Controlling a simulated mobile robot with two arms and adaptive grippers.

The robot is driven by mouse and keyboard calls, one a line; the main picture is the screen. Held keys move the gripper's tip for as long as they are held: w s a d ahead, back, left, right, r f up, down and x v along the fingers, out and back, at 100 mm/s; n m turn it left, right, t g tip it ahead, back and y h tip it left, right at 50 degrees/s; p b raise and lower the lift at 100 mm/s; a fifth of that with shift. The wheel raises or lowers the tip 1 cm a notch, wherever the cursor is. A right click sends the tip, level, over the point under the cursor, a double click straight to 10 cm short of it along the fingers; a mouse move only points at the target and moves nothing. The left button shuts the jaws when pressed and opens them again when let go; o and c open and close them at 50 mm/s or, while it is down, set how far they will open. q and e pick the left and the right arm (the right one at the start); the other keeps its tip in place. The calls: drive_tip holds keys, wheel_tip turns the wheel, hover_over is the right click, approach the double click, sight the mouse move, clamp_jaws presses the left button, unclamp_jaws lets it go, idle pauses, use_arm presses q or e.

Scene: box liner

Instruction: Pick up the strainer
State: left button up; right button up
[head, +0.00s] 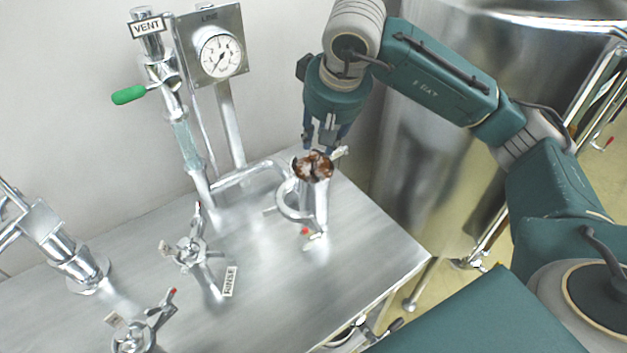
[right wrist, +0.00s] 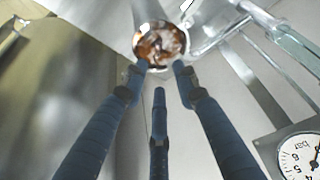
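A steel upright cylinder (head: 314,200) stands on the bench. Its open top shows a round, brown and white mottled thing, which looks like the fouled strainer (head: 312,166). It also shows in the right wrist view (right wrist: 160,46), inside a bright rim. How far it reaches down inside the cylinder is hidden. My right gripper (head: 324,143) is just above and behind the cylinder top. In the right wrist view its three dark blue fingers (right wrist: 159,76) are spread, with nothing between them, and their tips point toward the rim. My left gripper is not in view.
A pipe stand with a green-handled valve (head: 129,95) and a gauge (head: 222,55) rises behind the cylinder to the left. Clamps (head: 190,252) and a pipe fitting (head: 75,265) occupy the bench's left. A large steel tank (head: 430,130) stands right. The bench's front middle (head: 290,290) is clear.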

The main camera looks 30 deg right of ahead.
sight(315, 155)
drive_tip(key=shift+w+f, duration=0.15)
drive_tip(key=shift+f, duration=0.15)
drive_tip(key=shift+w+f+p, duration=0.1)
drive_tip(key=shift+f+p, duration=0.2)
drive_tip(key=p+x, duration=0.1)
drive_tip(key=x, duration=0.1)
drive_tip(key=p+x, duration=0.1)
drive_tip(key=x, duration=0.1)
drive_tip(key=shift+a+f, duration=0.2)
drive_tip(key=shift+f, duration=0.2)
drive_tip(key=c, duration=0.7)
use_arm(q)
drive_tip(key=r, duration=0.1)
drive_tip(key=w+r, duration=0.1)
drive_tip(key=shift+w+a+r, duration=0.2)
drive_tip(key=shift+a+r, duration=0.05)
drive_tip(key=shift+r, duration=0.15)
use_arm(e)
clamp_jaws()
drive_tip(key=shift+r, duration=0.1)
